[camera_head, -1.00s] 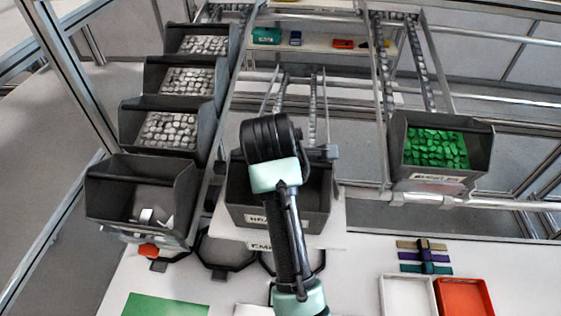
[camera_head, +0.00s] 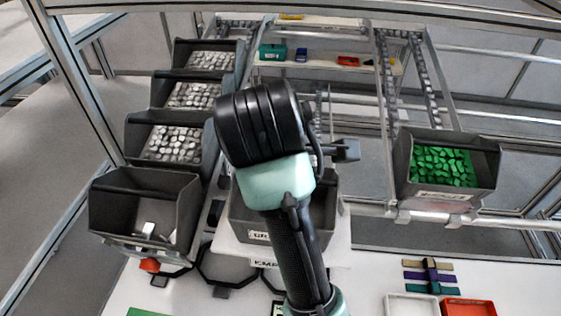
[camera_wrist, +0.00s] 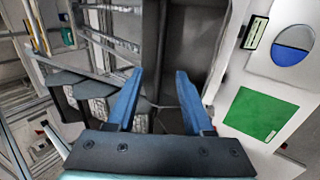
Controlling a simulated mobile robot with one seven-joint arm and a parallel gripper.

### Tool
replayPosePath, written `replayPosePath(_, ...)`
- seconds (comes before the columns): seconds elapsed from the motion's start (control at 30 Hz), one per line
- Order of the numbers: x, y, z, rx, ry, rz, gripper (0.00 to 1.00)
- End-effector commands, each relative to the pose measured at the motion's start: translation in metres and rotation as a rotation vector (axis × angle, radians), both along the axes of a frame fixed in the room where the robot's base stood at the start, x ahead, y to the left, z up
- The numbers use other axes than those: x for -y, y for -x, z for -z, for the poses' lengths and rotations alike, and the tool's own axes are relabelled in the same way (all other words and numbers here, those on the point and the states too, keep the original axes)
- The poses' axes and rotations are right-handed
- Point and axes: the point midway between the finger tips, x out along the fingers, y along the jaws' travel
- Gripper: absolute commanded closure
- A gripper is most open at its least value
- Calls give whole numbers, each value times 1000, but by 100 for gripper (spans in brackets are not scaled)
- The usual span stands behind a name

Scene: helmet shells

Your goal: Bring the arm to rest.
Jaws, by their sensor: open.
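In the wrist view my gripper (camera_wrist: 158,100) has its two blue fingers spread apart, with nothing between them. Behind the fingers there is dark grey floor or bin surface, hard to tell which. In the head view my arm (camera_head: 275,180) rises from the bottom centre, with its thick black joint in front of the middle bin (camera_head: 250,222). The fingers do not show clearly in the head view.
Dark bins with grey pieces (camera_head: 175,142) stand in a row at the left. A nearly empty bin (camera_head: 110,215) is at their front. A bin of green pieces (camera_head: 425,190) is at the right. White (camera_head: 392,300) and red (camera_head: 468,307) trays lie front right. A green mat (camera_wrist: 258,117) shows in the wrist view.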

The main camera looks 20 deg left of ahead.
Motion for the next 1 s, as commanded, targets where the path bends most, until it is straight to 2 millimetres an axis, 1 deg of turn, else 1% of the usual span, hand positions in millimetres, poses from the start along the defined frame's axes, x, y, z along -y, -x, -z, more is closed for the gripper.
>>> replayPosePath(0.03, 1, 2, -8, 0, 0, 1, 48)
replayPosePath(0.1, 1, 4, -10, 1, -1, 1, 48)
replayPosePath(0.43, 1, 7, -10, 0, -2, -1, 48)
replayPosePath(0.47, 1, 5, -11, 9, -13, 5, 48)
replayPosePath(0.57, -5, -8, -28, 106, -149, 78, 48)
replayPosePath(0.67, -7, -28, -68, 271, -400, 201, 48)
replayPosePath(0.7, -4, -35, -90, 346, -522, 254, 48)
replayPosePath(0.77, 5, -40, -125, 461, -718, 326, 48)
replayPosePath(0.8, 15, -41, -149, 534, -847, 367, 48)
replayPosePath(0.87, 33, -36, -185, 642, -1043, 412, 48)
replayPosePath(0.9, 47, -30, -208, 712, -1170, 432, 48)
replayPosePath(0.97, 70, -15, -239, 809, -1352, 444, 48)
replayPosePath(1.0, 84, -3, -257, 870, -1463, 439, 48)
